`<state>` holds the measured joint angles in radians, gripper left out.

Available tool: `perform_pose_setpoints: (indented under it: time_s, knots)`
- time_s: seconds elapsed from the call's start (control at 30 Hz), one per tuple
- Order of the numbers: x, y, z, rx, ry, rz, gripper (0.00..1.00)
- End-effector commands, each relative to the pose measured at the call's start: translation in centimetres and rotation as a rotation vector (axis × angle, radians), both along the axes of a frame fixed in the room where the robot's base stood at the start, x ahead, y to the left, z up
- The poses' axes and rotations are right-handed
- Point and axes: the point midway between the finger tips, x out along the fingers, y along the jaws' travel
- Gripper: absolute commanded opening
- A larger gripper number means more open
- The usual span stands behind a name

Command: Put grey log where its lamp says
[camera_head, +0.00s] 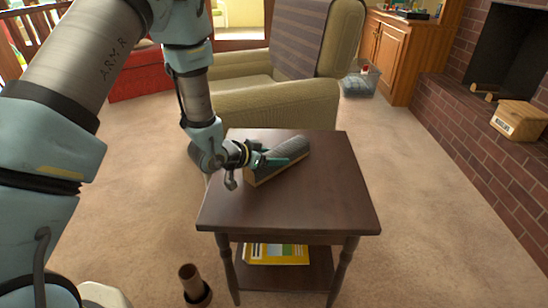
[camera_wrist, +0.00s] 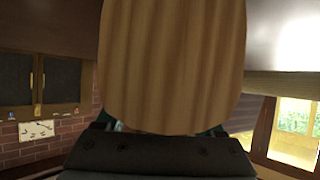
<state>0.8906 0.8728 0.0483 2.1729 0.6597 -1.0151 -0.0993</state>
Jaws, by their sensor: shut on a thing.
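The grey log (camera_head: 290,150) has a grey top and a pale wooden side, and lies slantwise at or just above the small dark side table (camera_head: 310,210). I cannot tell whether it touches the tabletop. My gripper (camera_head: 270,160) is shut on the log, with teal fingers at its left part. In the wrist view the log's pale, grained wooden face (camera_wrist: 172,65) fills the middle, close to the camera, and hides most of the fingers. I cannot make out a lamp in either view.
A green armchair (camera_head: 270,100) stands behind the table. A yellow book (camera_head: 275,253) lies on the table's lower shelf. A brown tube-like object (camera_head: 192,283) stands on the carpet at front left. A cardboard box (camera_head: 518,120) sits on the brick hearth (camera_head: 465,130). Carpet right of the table is clear.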

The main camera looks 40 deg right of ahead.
Motion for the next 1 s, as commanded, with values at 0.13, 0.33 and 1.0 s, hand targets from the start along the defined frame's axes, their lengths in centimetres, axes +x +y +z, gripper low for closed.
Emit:
perform_pose_setpoints:
  time_s: [0.13,0.33,1.0]
  knots:
    - [0.0,-0.1,0.2,-0.003,-0.001,0.000,0.00]
    - [0.0,0.0,-0.2,0.000,0.000,0.000,0.78]
    - [-0.1,1.8,1.2,0.002,0.000,0.002,1.00]
